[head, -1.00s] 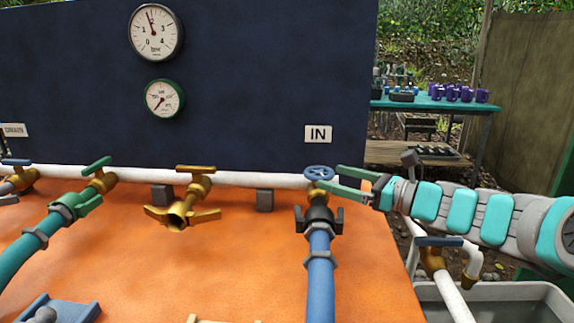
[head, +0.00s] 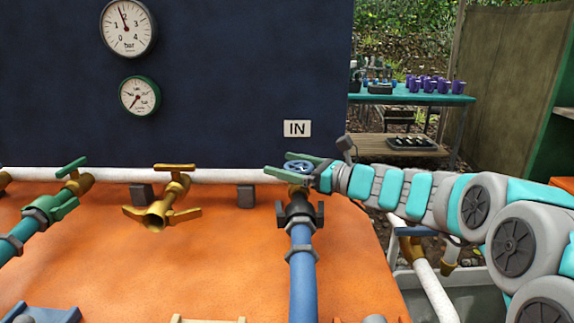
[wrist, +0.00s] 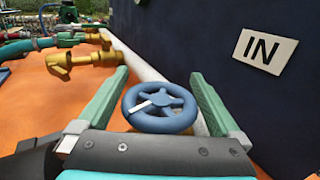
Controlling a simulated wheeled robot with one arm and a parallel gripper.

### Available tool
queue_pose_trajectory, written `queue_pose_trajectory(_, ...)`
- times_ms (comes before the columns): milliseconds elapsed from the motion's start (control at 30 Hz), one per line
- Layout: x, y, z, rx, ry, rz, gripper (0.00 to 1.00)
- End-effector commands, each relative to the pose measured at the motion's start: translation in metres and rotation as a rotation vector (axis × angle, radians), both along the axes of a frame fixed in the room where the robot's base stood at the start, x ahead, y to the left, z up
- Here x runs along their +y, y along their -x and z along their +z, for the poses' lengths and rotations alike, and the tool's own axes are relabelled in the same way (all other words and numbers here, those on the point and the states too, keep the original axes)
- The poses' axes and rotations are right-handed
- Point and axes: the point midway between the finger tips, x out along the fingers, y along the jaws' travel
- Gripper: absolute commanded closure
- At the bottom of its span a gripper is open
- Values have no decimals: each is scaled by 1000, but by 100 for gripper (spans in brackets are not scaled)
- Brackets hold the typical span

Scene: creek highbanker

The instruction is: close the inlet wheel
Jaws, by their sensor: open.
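The inlet wheel is a small blue handwheel (head: 298,167) on a brass valve below the white IN sign (head: 297,128). In the wrist view the wheel (wrist: 160,107) shows its spokes and a white mark on the left side of the rim. My gripper (head: 286,163) reaches in from the right with its green fingers apart, one on each side of the wheel. In the wrist view my gripper (wrist: 160,85) is open around the wheel, with a visible gap on each side. A blue hose (head: 303,270) runs from the valve toward the front.
A brass valve (head: 160,208) and a green-handled valve (head: 70,180) stand to the left along the white pipe (head: 225,175). A navy panel (head: 220,80) with two gauges rises behind. A blue-handled tap (head: 415,232) is under my arm.

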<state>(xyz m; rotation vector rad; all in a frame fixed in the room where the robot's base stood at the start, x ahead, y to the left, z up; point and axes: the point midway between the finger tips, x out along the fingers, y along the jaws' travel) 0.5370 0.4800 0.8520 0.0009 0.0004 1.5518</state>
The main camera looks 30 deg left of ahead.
Motion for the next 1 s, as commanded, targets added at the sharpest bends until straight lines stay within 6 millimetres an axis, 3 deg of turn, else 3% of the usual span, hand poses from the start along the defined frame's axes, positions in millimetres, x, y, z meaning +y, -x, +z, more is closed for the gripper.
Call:
queue_pose_trajectory(67,0,0,0,0,0,0,6)
queue_pose_trajectory(633,0,0,0,-1,0,0,70)
queue_pose_trajectory(1000,0,-3,3,-5,-10,-98,71)
